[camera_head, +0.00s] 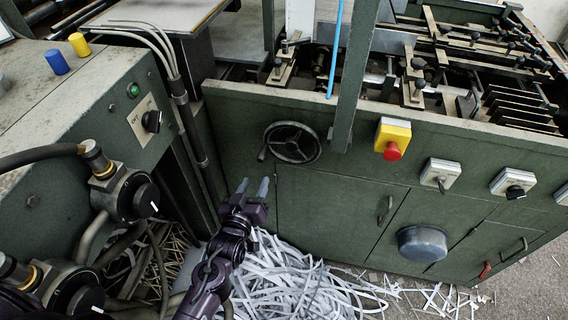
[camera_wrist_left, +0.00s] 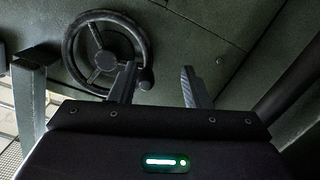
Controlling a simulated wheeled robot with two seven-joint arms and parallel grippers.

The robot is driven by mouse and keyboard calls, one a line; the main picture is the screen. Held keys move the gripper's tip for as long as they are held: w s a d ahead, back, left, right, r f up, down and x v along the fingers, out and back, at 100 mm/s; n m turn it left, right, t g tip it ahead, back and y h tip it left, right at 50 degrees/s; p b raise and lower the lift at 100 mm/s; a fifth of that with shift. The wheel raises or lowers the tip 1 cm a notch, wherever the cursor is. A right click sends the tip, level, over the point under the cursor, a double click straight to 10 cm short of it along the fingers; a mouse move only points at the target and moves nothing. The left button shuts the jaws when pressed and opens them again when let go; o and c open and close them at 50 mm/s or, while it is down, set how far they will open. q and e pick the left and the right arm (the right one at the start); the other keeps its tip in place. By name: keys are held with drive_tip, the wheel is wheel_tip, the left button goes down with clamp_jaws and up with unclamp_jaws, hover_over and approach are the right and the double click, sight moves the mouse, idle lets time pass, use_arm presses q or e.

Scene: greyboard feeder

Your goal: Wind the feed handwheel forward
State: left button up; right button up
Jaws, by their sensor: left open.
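The feed handwheel (camera_head: 292,142) is a dark spoked wheel with a small crank handle (camera_head: 262,154) at its lower left, mounted on the front of the green machine. My left gripper (camera_head: 254,187) is open and empty, below and left of the wheel in the head view. In the left wrist view the wheel (camera_wrist_left: 105,52) is at the upper left, with its handle (camera_wrist_left: 146,78) at the lower right of the rim. The left gripper's two fingers (camera_wrist_left: 160,86) are spread, apart from the handle, which appears between them in the picture. My right gripper is not in view.
A red stop button (camera_head: 393,151) on a yellow box and grey switch boxes (camera_head: 440,175) sit right of the wheel. A green post (camera_head: 355,75) rises beside it. Paper strips (camera_head: 300,285) cover the floor below. A control cabinet (camera_head: 60,130) with hoses stands at left.

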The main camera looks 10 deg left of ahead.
sight(263, 153)
use_arm(q)
drive_tip(key=shift+t, duration=0.6)
drive_tip(key=r, duration=0.2)
drive_tip(key=w+r, duration=0.1)
drive_tip(key=r, duration=0.1)
drive_tip(key=shift+d, duration=0.15)
drive_tip(key=w, duration=0.6)
drive_tip(key=shift+d+p, duration=0.1)
drive_tip(key=shift+p, duration=0.25)
drive_tip(key=shift+w, duration=0.8)
drive_tip(key=shift+c, duration=0.4)
clamp_jaws()
